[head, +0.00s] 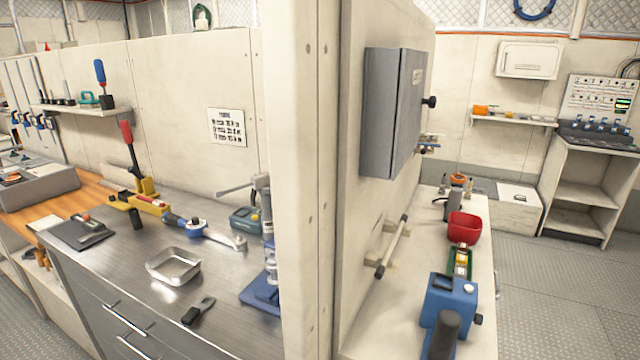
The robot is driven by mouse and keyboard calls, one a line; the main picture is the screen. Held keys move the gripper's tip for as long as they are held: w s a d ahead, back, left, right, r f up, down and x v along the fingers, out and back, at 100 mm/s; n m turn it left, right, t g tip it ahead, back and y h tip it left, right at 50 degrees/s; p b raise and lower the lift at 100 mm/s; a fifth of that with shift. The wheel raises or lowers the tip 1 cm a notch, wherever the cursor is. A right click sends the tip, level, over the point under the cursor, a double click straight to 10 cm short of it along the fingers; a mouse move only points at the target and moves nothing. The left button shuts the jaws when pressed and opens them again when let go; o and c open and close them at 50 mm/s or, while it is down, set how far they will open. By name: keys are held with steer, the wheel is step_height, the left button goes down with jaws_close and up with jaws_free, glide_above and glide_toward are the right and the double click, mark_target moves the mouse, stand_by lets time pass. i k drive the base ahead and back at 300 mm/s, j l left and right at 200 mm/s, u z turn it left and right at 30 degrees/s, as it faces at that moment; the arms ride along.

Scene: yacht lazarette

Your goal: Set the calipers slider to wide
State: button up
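I cannot pick out the calipers or their slider with certainty among the tools in the head view. A small black-handled tool (198,310) lies on the steel-topped bench at the left, too small to identify. A green and yellow tool (461,262) lies on the narrow counter at the right, also unclear. My gripper is not in view.
A wall post (300,180) divides two work areas. The steel bench (235,325) holds a metal tray (173,266) and several tools. The right counter (400,325) holds a red bin (464,227) and a blue device (448,296). Floor (560,300) at the right is clear.

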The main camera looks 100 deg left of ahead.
mark_target(92, 225)
steer(key=u, duration=3.95)
steer(key=i+j+z, duration=0.1)
steer(key=j, duration=0.25)
steer(key=i+j+z, duration=0.15)
steer(key=i+j, duration=0.2)
